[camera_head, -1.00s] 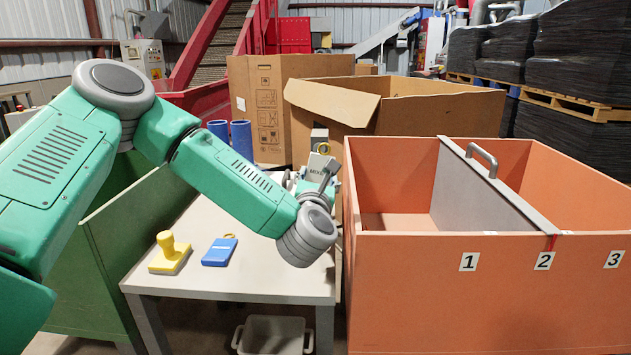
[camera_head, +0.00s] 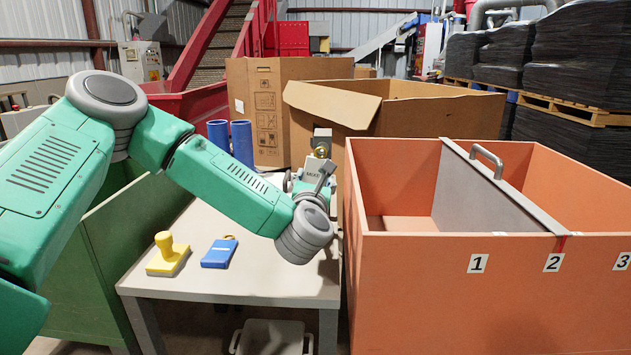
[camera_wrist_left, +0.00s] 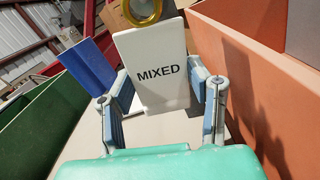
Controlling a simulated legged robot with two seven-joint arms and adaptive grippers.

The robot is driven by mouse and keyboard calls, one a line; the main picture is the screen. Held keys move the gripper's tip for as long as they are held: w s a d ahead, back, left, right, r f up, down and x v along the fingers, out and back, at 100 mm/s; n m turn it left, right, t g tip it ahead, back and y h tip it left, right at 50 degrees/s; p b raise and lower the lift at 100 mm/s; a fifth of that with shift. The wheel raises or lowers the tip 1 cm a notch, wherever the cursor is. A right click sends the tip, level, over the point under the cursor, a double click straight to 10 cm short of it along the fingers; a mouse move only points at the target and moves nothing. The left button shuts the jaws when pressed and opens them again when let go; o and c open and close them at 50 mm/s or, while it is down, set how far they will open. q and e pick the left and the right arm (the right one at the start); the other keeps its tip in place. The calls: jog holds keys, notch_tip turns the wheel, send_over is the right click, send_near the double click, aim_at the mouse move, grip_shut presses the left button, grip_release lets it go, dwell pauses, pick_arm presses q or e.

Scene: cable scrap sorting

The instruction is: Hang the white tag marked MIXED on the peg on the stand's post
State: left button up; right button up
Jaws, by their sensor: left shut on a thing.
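My left gripper (camera_head: 314,174) is shut on the white tag (camera_wrist_left: 160,88), holding it upright above the far end of the table. In the left wrist view the tag's face reads MIXED, and my left gripper (camera_wrist_left: 161,98) has a finger on each side of it. A brass ring (camera_wrist_left: 143,9) is at the tag's top edge, cut off by the frame. In the head view a grey block (camera_head: 322,135), perhaps the top of the stand's post, shows just behind the ring. The peg is not clearly visible. My right gripper is out of view.
A tall orange divided bin (camera_head: 480,290) is close on the right; a green bin (camera_head: 85,300) is at left.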

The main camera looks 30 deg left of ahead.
pick_arm(q)
jog(key=o, duration=1.3)
jog(key=shift+d, duration=0.15)
jog(key=shift+c, duration=0.2)
